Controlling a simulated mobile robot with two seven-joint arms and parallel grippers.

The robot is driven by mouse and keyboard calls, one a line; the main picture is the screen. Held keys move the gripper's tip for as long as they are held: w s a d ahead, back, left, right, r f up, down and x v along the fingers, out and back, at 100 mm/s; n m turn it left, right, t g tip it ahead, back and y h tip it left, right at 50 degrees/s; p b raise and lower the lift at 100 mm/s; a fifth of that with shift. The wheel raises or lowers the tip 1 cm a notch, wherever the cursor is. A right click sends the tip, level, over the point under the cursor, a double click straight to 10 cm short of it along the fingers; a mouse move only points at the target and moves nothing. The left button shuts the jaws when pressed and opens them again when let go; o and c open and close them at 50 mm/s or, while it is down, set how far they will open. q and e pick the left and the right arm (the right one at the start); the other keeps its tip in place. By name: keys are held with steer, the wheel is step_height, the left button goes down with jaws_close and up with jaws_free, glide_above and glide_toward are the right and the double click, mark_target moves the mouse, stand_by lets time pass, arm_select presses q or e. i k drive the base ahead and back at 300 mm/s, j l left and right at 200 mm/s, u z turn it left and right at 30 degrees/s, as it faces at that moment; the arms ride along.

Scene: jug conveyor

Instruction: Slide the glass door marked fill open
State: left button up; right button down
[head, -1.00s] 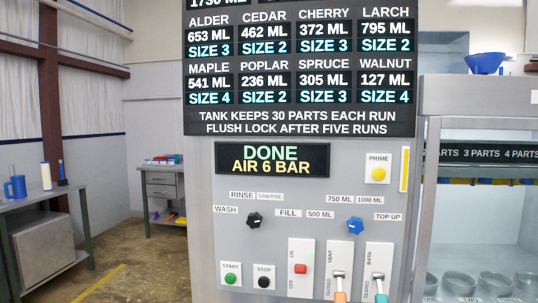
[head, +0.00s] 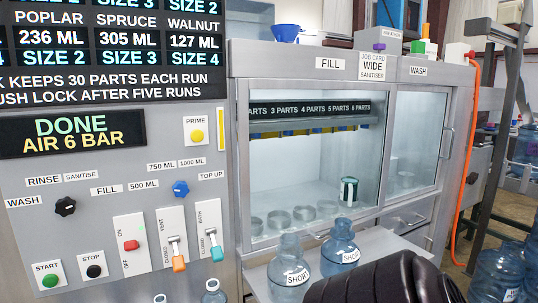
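The glass door (head: 290,165) under the FILL label (head: 330,63) is the left, wider pane of the grey cabinet, and it appears shut. A small dark green and white upright piece (head: 349,190) shows near its lower right; I cannot tell whether it is a handle on the glass or an item behind it. The narrower glass door (head: 412,140) under the WASH label (head: 418,71) is on the right, with a metal handle (head: 447,143) at its right edge. Neither gripper's fingers are in view. A dark rounded part of my arm covers the bottom right.
Round dishes (head: 303,214) sit behind the glass. The control panel (head: 105,185) is at left. An orange hose (head: 463,180) and big blue bottles (head: 495,275) are at right.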

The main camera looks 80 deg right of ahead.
mark_target(243, 85)
steer(key=z, duration=2.55)
